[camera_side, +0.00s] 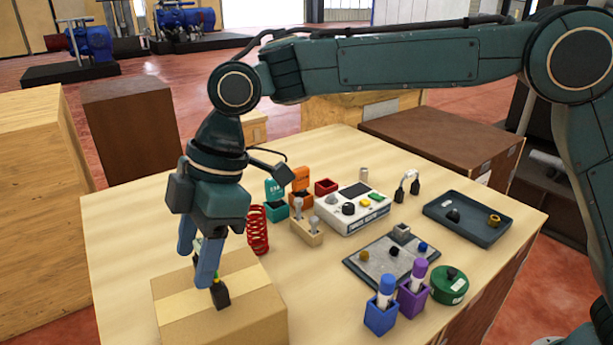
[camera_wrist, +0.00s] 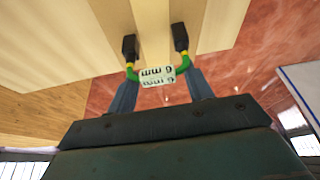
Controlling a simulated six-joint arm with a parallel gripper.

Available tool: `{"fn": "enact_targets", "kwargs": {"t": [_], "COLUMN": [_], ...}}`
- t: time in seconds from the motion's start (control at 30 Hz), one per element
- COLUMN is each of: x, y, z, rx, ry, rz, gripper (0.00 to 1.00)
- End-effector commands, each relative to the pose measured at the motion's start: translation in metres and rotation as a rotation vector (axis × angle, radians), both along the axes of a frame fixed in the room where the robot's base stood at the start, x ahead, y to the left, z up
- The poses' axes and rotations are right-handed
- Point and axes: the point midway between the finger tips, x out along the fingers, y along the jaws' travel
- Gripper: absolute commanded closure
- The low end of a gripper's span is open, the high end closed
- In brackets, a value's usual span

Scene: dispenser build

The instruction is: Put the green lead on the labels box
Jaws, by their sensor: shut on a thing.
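The green lead is a short curved cable with black plug ends and a white "6 mm" tag. In the wrist view the lead (camera_wrist: 183,69) lies across my gripper (camera_wrist: 161,80), which is shut on it, plugs pointing away from the wrist. In the side view my gripper (camera_side: 197,266) points down over the cardboard box (camera_side: 182,306) at the front left, and a black plug of the lead (camera_side: 220,296) shows below a finger. I cannot tell whether the plug touches the box top. No wording is readable on this box.
A red spring (camera_side: 257,230) stands just right of the gripper. Behind it are a wooden holder (camera_side: 306,230), a white instrument (camera_side: 352,210) and another lead (camera_side: 407,184). A grey plate (camera_side: 370,278), pen cups (camera_side: 381,316) and a dark tray (camera_side: 468,226) fill the right side.

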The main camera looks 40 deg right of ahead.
Motion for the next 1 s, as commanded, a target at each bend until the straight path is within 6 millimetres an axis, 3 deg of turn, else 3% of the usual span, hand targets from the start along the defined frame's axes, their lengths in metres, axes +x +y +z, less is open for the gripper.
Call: {"fn": "enact_targets", "kwargs": {"t": [0.5,0.53,0.63,1.0], "x": [-0.0001,-0.0001,0.0,0.0001], "y": [0.0,0.0,0.0,-0.0002], "z": [-0.0092,-0.0096,-0.0094,-0.0076], "rx": [0.0,0.0,0.0,0.0], "ry": [-0.001,-0.001,-0.001,-0.001], "rz": [0.001,0.001,0.001,0.001], "gripper": [0.73,0.47,0.28,0.27]}}
